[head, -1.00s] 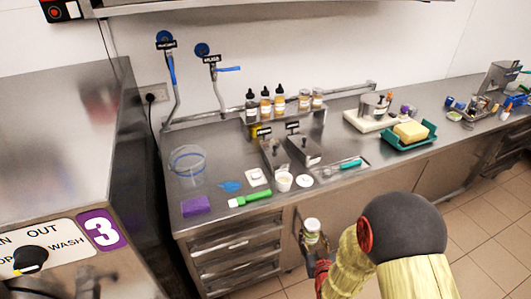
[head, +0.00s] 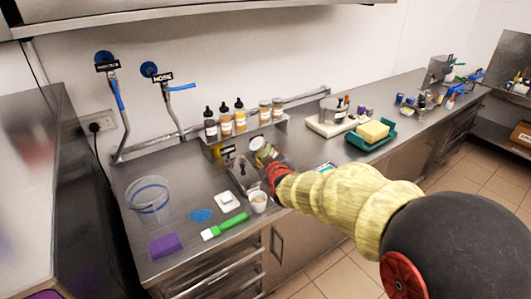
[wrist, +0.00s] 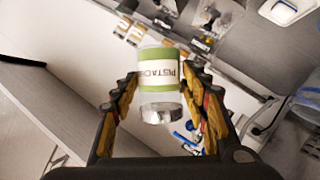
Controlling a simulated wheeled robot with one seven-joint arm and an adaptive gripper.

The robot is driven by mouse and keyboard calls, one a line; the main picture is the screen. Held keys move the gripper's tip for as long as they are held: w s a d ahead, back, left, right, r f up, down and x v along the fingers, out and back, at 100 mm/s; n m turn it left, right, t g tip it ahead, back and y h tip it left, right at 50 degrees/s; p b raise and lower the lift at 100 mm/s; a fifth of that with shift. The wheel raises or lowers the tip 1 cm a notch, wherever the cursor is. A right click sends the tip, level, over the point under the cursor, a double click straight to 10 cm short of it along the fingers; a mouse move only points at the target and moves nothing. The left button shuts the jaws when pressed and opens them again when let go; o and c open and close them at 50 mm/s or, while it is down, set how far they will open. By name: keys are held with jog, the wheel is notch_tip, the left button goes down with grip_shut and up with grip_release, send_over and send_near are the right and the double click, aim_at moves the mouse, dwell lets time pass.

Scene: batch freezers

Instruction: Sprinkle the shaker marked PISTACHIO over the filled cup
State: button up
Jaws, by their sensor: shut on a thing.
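The shaker (wrist: 160,72) has a green band and a white label reading PISTACHIO in the wrist view. My gripper (wrist: 163,92) is shut on it, one finger at each side. In the head view the shaker (head: 262,149) is tilted and held above the counter, and my gripper (head: 275,171) is partly hidden by my wrist. The small white cup (head: 258,203) stands upright near the counter's front edge, in front of and below the shaker. It has pale contents, but their level is hard to tell.
A white square item (head: 230,201), a green-handled tool (head: 225,226), a blue piece (head: 201,215) and a purple block (head: 163,246) lie left of the cup. Several bottles (head: 225,122) stand on a rear shelf. A yellow sponge (head: 373,130) sits in a green tray at right.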

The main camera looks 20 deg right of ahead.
jog(key=shift+w+d+f+n+p, duration=0.1)
jog(key=shift+d+f+n+p, duration=0.05)
jog(key=shift+f+n+p, duration=0.4)
notch_tip(320, 180, down, 11)
jog(key=d+n+t+h+b, duration=0.1)
jog(key=n+t+b, duration=0.4)
jog(key=n+b, duration=0.9)
jog(key=shift+h, duration=0.8)
jog(key=shift+r+b, duration=0.2)
jog(key=shift+b, duration=0.1)
jog(key=shift+b, duration=0.6)
jog(key=shift+m, duration=0.25)
